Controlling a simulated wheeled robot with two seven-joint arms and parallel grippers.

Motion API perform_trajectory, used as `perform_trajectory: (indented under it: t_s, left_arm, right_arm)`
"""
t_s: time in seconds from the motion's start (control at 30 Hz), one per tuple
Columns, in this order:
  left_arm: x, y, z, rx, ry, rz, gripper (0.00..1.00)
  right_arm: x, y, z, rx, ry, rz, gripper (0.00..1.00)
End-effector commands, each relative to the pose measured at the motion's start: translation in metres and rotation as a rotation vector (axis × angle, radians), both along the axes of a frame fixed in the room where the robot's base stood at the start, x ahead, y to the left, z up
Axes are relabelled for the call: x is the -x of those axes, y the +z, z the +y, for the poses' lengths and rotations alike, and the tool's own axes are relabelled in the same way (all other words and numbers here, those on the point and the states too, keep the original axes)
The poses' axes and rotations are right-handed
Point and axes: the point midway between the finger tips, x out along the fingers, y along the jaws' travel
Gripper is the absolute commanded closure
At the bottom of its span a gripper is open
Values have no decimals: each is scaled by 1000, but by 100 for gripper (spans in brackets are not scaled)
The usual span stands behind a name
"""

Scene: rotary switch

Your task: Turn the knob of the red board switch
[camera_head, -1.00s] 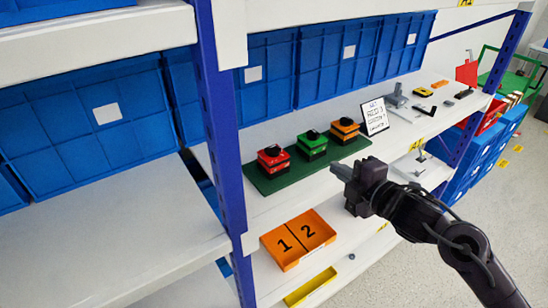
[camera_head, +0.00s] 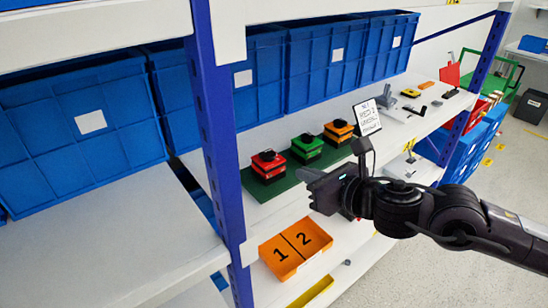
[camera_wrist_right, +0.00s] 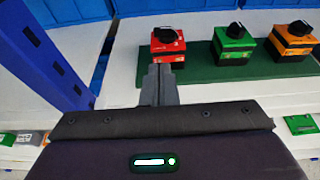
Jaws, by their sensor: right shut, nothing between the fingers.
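The red board switch (camera_head: 268,166) has a black knob on top and stands at the left end of a green board (camera_head: 288,182) on the shelf. It also shows in the right wrist view (camera_wrist_right: 168,45), just beyond the fingertips. My right gripper (camera_head: 306,174) is shut and empty, in front of the board and to the right of the red switch. In the right wrist view its closed fingers (camera_wrist_right: 159,76) point toward the red switch's base; whether they touch it I cannot tell. My left gripper is not in view.
A green switch (camera_head: 307,147) and an orange switch (camera_head: 338,132) stand right of the red one. A white sign (camera_head: 367,117) stands beyond them. A blue post (camera_head: 213,120) rises at the left. An orange tray (camera_head: 295,247) marked 1 and 2 sits on the lower shelf.

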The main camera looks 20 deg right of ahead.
Motion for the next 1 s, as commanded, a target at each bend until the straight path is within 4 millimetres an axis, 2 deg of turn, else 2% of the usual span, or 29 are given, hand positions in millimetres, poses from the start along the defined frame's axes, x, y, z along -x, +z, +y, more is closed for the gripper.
perform_trajectory:
  t_s: [0.3, 0.6, 1.0]
  left_arm:
    - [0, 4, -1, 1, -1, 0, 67]
    - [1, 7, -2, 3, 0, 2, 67]
    - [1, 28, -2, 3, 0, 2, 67]
  right_arm:
    - [-14, -3, -3, -5, -18, -3, 100]
    - [-26, -6, 9, -3, -2, -3, 100]
    - [-76, -19, 27, -8, -3, 0, 100]
